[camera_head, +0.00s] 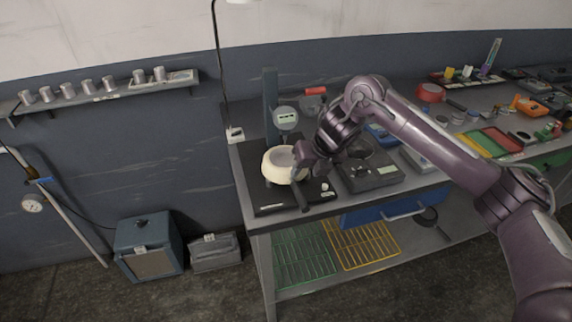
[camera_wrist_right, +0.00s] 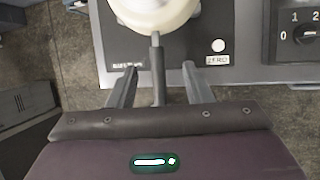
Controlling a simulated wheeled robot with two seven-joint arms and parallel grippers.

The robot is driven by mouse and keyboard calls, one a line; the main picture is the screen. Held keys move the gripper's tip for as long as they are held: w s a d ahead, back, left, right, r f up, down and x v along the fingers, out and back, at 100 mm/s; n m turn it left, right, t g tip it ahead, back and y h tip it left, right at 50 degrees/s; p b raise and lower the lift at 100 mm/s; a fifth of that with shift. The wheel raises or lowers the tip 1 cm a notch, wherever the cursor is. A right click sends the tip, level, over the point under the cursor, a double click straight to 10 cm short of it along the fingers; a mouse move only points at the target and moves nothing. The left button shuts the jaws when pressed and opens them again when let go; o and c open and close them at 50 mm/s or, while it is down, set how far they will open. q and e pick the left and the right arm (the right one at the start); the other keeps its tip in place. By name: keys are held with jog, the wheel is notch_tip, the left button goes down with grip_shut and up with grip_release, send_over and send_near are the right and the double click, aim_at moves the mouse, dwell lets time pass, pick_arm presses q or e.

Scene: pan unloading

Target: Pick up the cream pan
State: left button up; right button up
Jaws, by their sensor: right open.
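The cream pan (camera_head: 269,167) sits on the black plate of a gauge stand at the left end of the bench. Its dark handle (camera_head: 303,198) points toward the bench's front edge. My right gripper (camera_head: 306,165) is above and beside the handle in the head view, partly overlapping it. In the right wrist view the pan (camera_wrist_right: 150,18) is cut off at the top, and its handle (camera_wrist_right: 158,80) runs between the two spread fingers (camera_wrist_right: 160,70). The gripper is open, with a gap on each side of the handle. My left gripper is not in view.
The gauge stand's column (camera_head: 270,100) and round dial (camera_head: 286,117) rise behind the pan. A dark scale (camera_head: 372,175) stands close to its right. A blue box (camera_head: 146,245) is on the floor at left. Tools and trays crowd the bench's right side.

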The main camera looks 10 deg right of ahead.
aim_at(296, 183)
jog(key=x, duration=0.2)
jog(key=p+x, duration=0.1)
jog(key=x, duration=0.1)
jog(key=p+x, duration=0.1)
jog(key=x, duration=0.1)
jog(key=shift+a+f, duration=0.25)
jog(key=shift+a, duration=0.1)
jog(key=shift+w+f, duration=0.15)
jog(key=shift+f, duration=0.1)
jog(key=shift+r, duration=0.1)
grip_shut()
